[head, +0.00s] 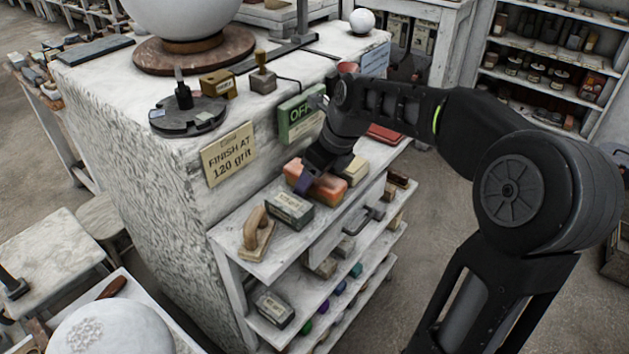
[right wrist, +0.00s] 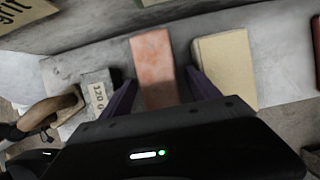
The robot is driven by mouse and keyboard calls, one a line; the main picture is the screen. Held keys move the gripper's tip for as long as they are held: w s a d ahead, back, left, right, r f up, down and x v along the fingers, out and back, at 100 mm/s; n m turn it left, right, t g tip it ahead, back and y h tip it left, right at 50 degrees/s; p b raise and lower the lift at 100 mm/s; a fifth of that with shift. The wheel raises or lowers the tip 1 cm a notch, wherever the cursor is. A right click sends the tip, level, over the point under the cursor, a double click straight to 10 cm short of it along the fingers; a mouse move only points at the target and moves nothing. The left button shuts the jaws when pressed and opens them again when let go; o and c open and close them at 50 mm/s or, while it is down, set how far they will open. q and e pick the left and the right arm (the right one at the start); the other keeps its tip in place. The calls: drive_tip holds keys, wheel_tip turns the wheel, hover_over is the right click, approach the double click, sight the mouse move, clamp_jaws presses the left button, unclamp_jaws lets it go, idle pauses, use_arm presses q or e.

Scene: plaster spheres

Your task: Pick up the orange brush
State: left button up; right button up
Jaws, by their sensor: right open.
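An orange block (head: 331,186), the only thing here that fits the orange brush, lies on the upper side shelf; no bristles can be made out. My right gripper (head: 306,182) reaches down over it, covering part of it. In the right wrist view the orange block (right wrist: 155,60) shows between the two dark purple fingers of my right gripper (right wrist: 162,92). The fingers are apart, one on each side of it. Whether they touch it I cannot tell. My left gripper is not in view.
A pale yellow block (right wrist: 226,68) lies close beside the orange one. On its other side are a grey labelled block (head: 289,209) and a wooden-handled float (head: 258,235). The plaster-coated bench wall (head: 160,170) rises behind the shelf (head: 232,232).

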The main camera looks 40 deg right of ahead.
drive_tip(key=shift+c, duration=0.5)
clamp_jaws()
idle(0.5)
drive_tip(key=shift+r, duration=0.15)
wheel_tip(320, 180, up, 28)
drive_tip(key=p, duration=1.1)
